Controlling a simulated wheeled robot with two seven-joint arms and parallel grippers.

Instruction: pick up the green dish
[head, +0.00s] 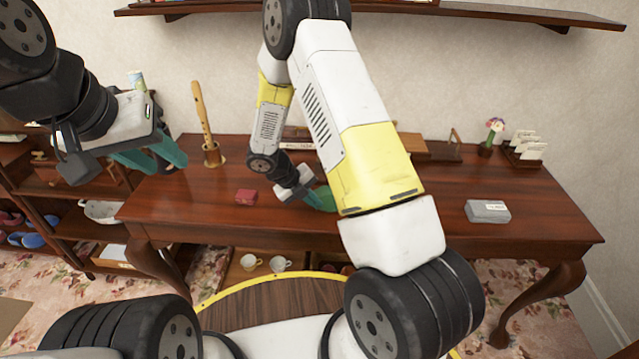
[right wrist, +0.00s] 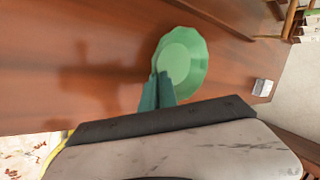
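The green dish (right wrist: 182,64) is round and shallow with a scalloped rim. In the head view part of the dish (head: 324,198) shows beside my right gripper (head: 306,198), and my right arm hides the rest. I cannot tell whether the dish touches the table. My left gripper (head: 156,162) is open and empty, raised at the left, away from the dish.
A shelf unit (head: 85,185) stands left. Cups (head: 280,263) sit below.

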